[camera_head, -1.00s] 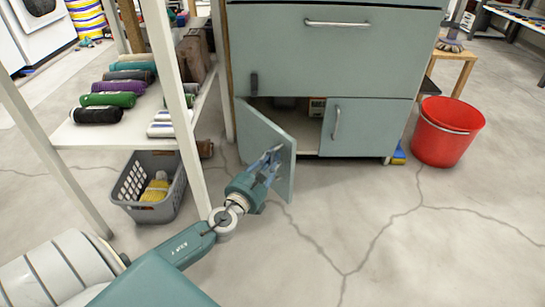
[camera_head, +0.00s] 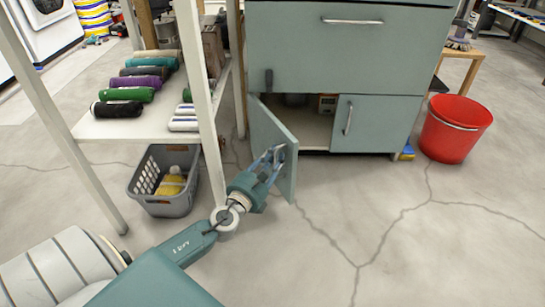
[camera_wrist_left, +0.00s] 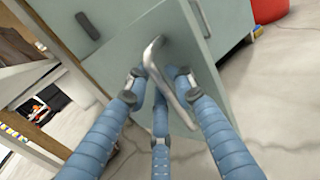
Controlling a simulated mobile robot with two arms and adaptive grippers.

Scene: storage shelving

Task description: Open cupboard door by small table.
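The grey-green cupboard (camera_head: 345,45) has two small lower doors. Its left lower door (camera_head: 272,140) stands ajar, swung out toward me; it also shows in the left wrist view (camera_wrist_left: 200,60). Its right lower door (camera_head: 372,125) is closed. My left gripper (camera_head: 277,155) is at the outer face of the left door. In the left wrist view its blue fingers (camera_wrist_left: 160,82) close around the metal bar handle (camera_wrist_left: 180,100). The small wooden table (camera_head: 462,60) stands to the right of the cupboard. My right gripper is not in view.
A white shelf (camera_head: 150,122) with rolled towels stands left of the door, one post close to my left arm. A grey basket (camera_head: 165,205) is on the floor under it. A red bucket (camera_head: 452,130) stands right of the cupboard. The floor in front is clear.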

